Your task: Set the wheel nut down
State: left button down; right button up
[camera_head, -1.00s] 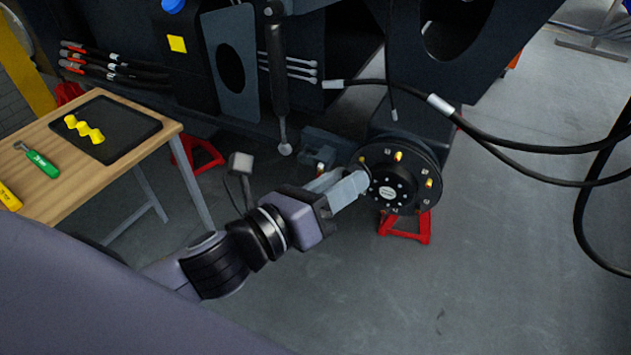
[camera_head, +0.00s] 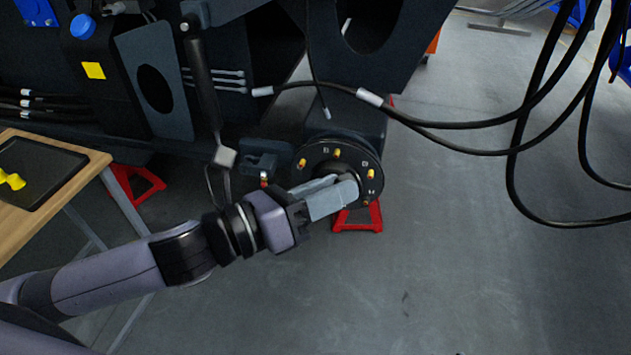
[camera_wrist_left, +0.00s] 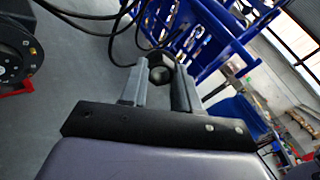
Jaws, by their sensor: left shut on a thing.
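My left gripper (camera_head: 338,192) reaches in from the left and appears in front of the lower part of the wheel hub (camera_head: 313,150) in the head view. In the left wrist view, the fingers of this gripper (camera_wrist_left: 160,85) are shut on a dark wheel nut (camera_wrist_left: 160,68) at their tips. The wheel hub also shows at the left edge of the wrist view (camera_wrist_left: 12,58), apart from the fingers. Yellow-tipped studs stand on its face. My right gripper is not in view.
A wooden table (camera_head: 75,172) with a black tray (camera_head: 42,185) and yellow pieces stands at the left. Red stands (camera_head: 358,217) are under the chassis. Black hoses (camera_head: 430,124) hang at the right. A blue rack (camera_wrist_left: 205,40) shows in the wrist view. Grey floor is clear in front.

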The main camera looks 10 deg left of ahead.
pick_arm(q)
jog(key=shift+w+d+f+m+g+h, duration=0.25)
jog(key=shift+d+f+m+g+h, duration=0.25)
jog(key=shift+d+f+m+g, duration=0.25)
jog(key=shift+w+d+f+m+g+h, duration=0.2)
jog(key=shift+d+f+m+g+h, duration=0.3)
jog(key=shift+g, duration=0.35)
